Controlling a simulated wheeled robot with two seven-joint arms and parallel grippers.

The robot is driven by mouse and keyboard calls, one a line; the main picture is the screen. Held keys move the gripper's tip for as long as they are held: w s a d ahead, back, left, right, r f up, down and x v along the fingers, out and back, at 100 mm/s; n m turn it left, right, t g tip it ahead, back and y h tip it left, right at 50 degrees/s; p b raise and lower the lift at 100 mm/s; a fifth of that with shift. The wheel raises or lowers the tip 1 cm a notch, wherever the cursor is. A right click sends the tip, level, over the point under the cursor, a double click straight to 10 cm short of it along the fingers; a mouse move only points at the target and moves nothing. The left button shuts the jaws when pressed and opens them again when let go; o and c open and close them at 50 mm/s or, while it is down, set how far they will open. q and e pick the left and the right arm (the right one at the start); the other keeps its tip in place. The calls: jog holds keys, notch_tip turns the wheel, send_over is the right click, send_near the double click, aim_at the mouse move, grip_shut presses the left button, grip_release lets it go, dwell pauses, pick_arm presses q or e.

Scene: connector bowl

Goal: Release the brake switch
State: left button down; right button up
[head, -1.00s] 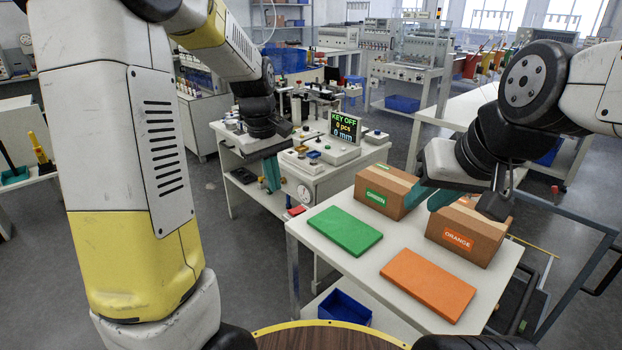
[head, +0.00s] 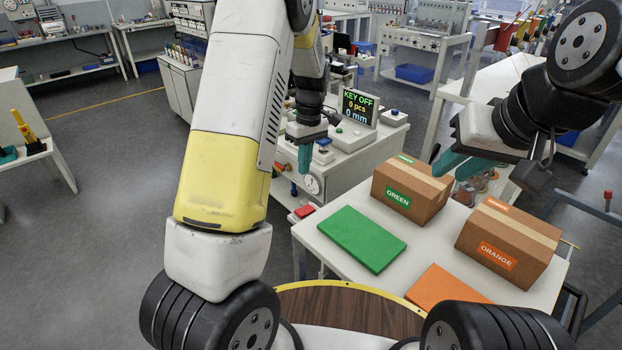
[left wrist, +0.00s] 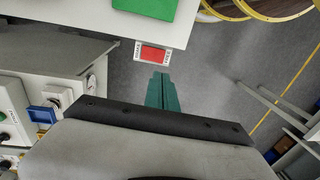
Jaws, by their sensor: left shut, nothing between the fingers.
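The brake switch is a small red rocker (left wrist: 153,54) on a white labelled plate at the edge of the white table. It also shows in the head view (head: 304,211), below my left gripper. My left gripper (head: 304,170) is shut and empty, its teal fingers together and pointing down. In the left wrist view its fingertips (left wrist: 162,76) appear just short of the switch plate, with no contact seen. Which way the rocker is tipped is too small to tell. My right gripper (head: 456,164) hangs behind the cardboard boxes; its finger gap is unclear.
The white table (head: 330,262) carries a green pad (head: 362,238), an orange pad (head: 445,288), a GREEN box (head: 412,190) and an ORANGE box (head: 508,243). A control cabinet with a "KEY OFF" screen (head: 359,107) stands behind the switch. Floor left of the table is open.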

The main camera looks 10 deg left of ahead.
aim_at(300, 212)
pick_arm(q)
jog(key=f, duration=0.4)
jog(key=s+f, duration=0.1)
jog(key=f, duration=0.4)
jog(key=a+f, duration=0.1)
jog(key=f, duration=0.3)
jog(key=shift+s+f, duration=0.2)
jog(key=shift+f, duration=0.1)
jog(key=shift+s+a+f, duration=0.1)
jog(key=shift+s+f, duration=0.05)
jog(key=shift+f, duration=0.2)
jog(key=shift+r, duration=0.1)
jog(key=shift+w+d+r, duration=0.25)
jog(key=shift+w+d, duration=0.25)
jog(key=shift+w, duration=0.15)
jog(key=shift+r, duration=0.1)
